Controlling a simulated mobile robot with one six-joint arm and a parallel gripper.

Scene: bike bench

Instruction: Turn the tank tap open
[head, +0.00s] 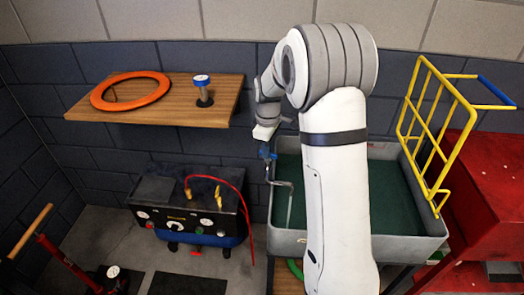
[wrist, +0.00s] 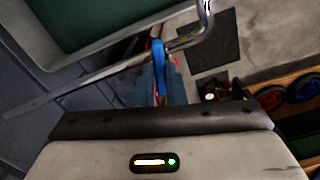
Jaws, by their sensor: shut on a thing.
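The tank tap shows in the wrist view with a blue lever (wrist: 158,58) and a bent metal spout (wrist: 188,38). In the head view its metal pipe (head: 289,200) hangs at the left front of the grey tank (head: 425,243), which looks green inside. My gripper (wrist: 160,84) is shut on the blue lever, one finger on each side of it. In the head view the gripper is small, beside the tank's left side, and blue shows at its tip. My arm hides part of the tank. I cannot tell how far the lever is turned.
A compressor-like box (head: 190,213) with a red hose stands below. A yellow rack (head: 437,130) rises at the tank's right, beside a red cabinet (head: 486,190).

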